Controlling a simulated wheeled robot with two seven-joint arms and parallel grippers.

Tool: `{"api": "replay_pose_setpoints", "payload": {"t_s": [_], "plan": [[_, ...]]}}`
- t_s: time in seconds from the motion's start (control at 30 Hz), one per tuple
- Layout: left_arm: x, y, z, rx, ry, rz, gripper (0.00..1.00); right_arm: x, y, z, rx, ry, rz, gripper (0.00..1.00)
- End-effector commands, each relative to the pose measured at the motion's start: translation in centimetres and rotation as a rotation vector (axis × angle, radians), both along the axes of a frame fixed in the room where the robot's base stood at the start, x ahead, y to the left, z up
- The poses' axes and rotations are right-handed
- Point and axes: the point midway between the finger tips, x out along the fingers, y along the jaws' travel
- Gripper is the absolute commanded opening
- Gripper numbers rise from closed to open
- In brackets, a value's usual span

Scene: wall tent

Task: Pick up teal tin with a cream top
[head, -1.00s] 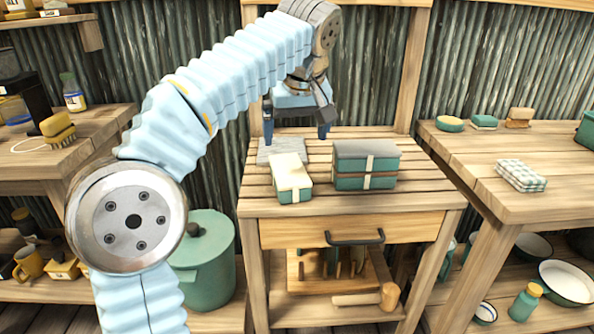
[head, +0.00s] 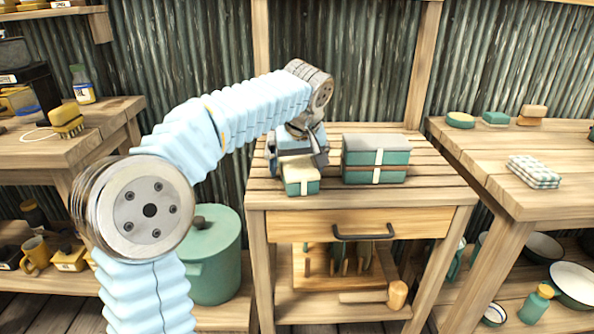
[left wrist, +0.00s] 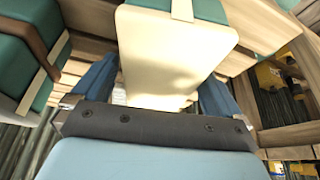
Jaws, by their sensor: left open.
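The teal tin with a cream top (head: 301,176) sits on the slatted top of the small wooden table, left of a bigger teal box. In the left wrist view its cream lid (left wrist: 176,55) fills the middle, with a teal side and pale strap at the upper edge. My left gripper (head: 297,160) is open and low at the tin's far end. The wrist view shows its blue fingers (left wrist: 158,88) on either side of the lid's near end. I cannot tell whether they touch it. The gripper hides the tin's far part. My right gripper is out of view.
A teal box with a grey lid (head: 375,158) stands close to the right of the tin. The table has a drawer with a dark handle (head: 358,232). A green lidded pot (head: 213,262) stands left of the table. The table's front strip is clear.

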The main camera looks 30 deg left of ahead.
Motion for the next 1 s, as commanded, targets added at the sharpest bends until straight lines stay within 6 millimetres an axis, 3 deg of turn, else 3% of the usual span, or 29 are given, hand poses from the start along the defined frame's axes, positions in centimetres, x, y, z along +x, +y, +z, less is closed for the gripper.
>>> {"api": "replay_pose_setpoints", "payload": {"t_s": [0.1, 0.5, 0.83, 1.0], "plan": [[0.0, 0.0, 0.0, 0.0, 0.0, 0.0, 0.97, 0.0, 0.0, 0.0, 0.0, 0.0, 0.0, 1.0], [0.0, 0.0, 0.1, 0.001, -0.001, 0.0, 0.37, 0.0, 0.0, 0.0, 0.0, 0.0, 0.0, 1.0], [0.0, 0.0, 0.7, 0.001, -0.003, -0.001, 0.36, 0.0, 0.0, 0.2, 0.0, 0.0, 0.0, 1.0], [0.1, -0.1, 3.0, 0.001, -0.005, -0.001, 0.36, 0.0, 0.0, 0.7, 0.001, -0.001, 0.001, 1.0]]}}
